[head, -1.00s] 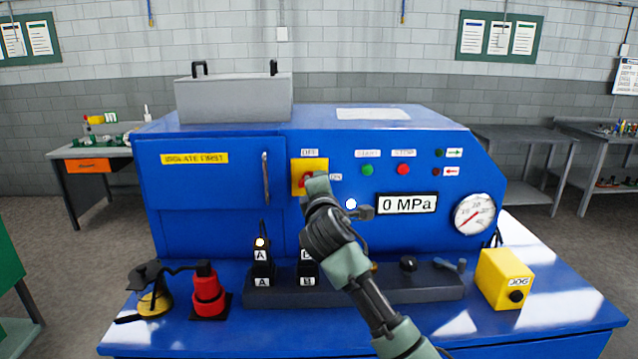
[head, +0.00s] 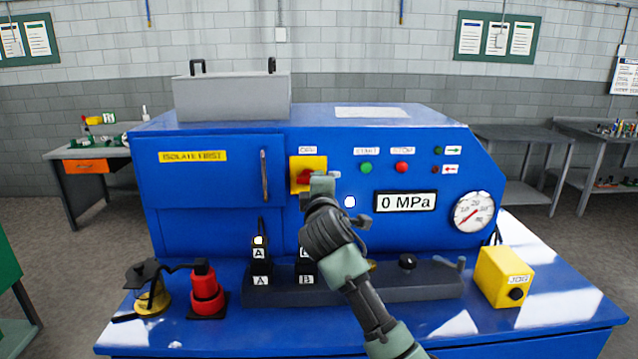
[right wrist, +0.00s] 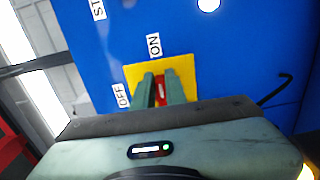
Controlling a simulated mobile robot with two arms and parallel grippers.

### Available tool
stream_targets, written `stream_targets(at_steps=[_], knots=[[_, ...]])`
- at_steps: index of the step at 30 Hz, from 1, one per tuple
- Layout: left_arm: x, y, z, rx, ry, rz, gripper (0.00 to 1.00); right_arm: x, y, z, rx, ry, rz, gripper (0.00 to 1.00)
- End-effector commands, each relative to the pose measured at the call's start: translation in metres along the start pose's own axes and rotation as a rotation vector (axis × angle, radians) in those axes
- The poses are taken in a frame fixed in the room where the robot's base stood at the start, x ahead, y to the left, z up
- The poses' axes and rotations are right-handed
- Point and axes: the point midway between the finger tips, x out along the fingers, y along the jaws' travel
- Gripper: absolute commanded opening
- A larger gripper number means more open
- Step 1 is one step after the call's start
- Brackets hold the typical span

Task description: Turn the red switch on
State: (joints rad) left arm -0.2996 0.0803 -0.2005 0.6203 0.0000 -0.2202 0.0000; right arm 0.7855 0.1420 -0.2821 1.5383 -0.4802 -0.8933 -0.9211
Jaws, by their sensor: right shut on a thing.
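The red switch (head: 304,178) sits on a yellow plate (head: 297,162) on the blue machine's front. An OFF label (head: 308,150) is above the plate. In the right wrist view the red switch (right wrist: 161,91) lies between the two fingers of my right gripper (right wrist: 161,90), which is shut on it. The switch's handle points toward the ON label (right wrist: 154,45), with the OFF label (right wrist: 122,96) off to the side. In the head view my right gripper (head: 314,182) partly covers the switch and the ON label. My left gripper is not in view.
A green START button (head: 366,168), a red STOP button (head: 401,167) and a 0 MPa display (head: 405,202) are right of the switch. A door handle (head: 265,175) is to the left. A dark bar with labelled levers (head: 410,283) stands below.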

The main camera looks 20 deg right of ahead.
Motion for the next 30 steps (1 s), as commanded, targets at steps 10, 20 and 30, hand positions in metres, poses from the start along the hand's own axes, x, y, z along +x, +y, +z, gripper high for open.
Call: stream_targets(at_steps=[10, 20, 30], knots=[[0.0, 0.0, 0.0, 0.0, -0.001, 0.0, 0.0, 0.0, -0.002, 0.0, 0.0, 0.0, -0.003, 0.35], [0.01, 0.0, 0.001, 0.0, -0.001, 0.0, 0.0, -0.024, -0.003, 0.0, 0.002, 0.001, 0.0, 0.35], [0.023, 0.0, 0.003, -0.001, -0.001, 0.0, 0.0, -0.073, -0.003, 0.0, 0.001, 0.001, -0.003, 0.35]])
